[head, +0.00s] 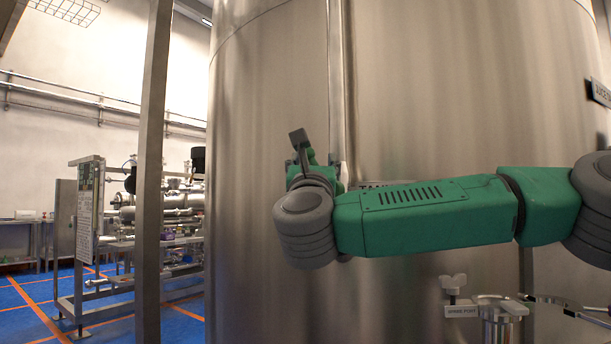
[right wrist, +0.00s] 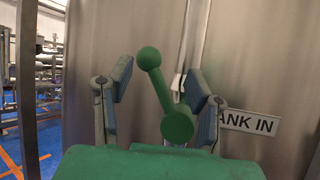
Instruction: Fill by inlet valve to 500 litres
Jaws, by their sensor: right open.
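The inlet valve's green handle (right wrist: 163,92), a bar with a ball at each end, shows in the right wrist view in front of the steel tank (head: 265,200). It leans up and to the left. My right gripper (right wrist: 161,86) is open, with one finger on each side of the handle and visible gaps to both. In the head view my right gripper (head: 302,148) is small and partly hidden by my own wrist, in front of the tank wall. A sign (right wrist: 250,122) ending "ANK IN" is partly covered by the right finger. My left gripper is out of view.
A grey post (head: 152,180) stands left of the tank. A pipe skid (head: 170,210) is behind it. A "SPARE PORT" label (head: 462,311) and fittings sit below my right arm. A cut-off dark plate (head: 600,93) is at the right edge.

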